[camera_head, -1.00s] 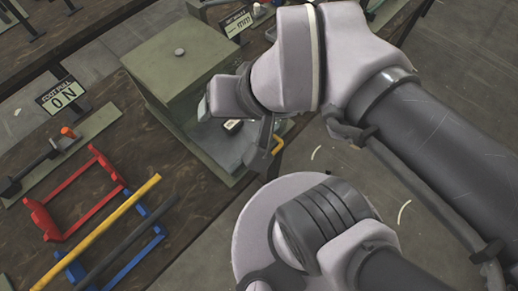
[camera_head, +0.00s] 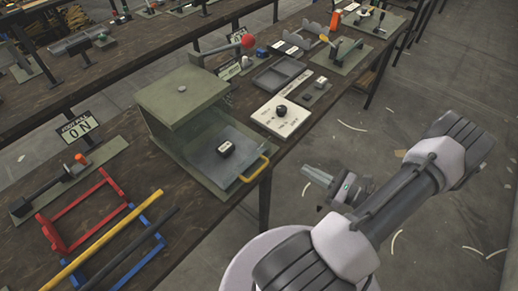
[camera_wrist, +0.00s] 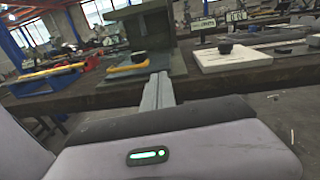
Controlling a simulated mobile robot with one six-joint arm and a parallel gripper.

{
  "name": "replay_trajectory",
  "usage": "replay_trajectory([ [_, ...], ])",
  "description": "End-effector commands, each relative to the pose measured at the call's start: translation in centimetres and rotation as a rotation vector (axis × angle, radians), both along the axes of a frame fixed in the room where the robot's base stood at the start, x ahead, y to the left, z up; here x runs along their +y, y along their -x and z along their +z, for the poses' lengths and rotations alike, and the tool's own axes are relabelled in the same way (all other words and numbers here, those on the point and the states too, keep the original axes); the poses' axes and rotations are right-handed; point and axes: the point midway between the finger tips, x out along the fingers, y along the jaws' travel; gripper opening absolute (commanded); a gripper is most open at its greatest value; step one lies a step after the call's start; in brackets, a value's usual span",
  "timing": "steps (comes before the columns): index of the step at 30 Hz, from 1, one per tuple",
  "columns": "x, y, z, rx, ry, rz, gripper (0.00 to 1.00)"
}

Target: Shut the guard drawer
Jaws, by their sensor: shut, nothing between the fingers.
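The guard drawer (camera_head: 203,160) is a flat tray with a clear guard, standing out from the front of a green press housing (camera_head: 182,100). A yellow handle (camera_head: 255,170) is on its front edge, and a dark block with a pale label (camera_head: 225,148) sits in it. My gripper (camera_head: 305,170) is shut and empty, beyond the table's front edge, to the right of the handle and apart from it. In the wrist view the closed fingers (camera_wrist: 158,88) point toward the bench, with the yellow handle (camera_wrist: 128,70) just left of their tips.
A white panel with a black knob (camera_head: 282,115) lies right of the drawer. Red (camera_head: 75,210) and blue (camera_head: 130,250) frames with a yellow bar lie to the left. An ON sign (camera_head: 80,127) stands behind them.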

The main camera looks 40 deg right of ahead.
Motion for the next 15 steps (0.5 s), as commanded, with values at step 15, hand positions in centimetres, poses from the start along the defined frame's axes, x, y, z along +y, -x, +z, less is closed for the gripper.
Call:
replay_trajectory([
  [15, 0.1, -6.5, -1.5, -0.025, -0.040, -0.079, 0.00],
])
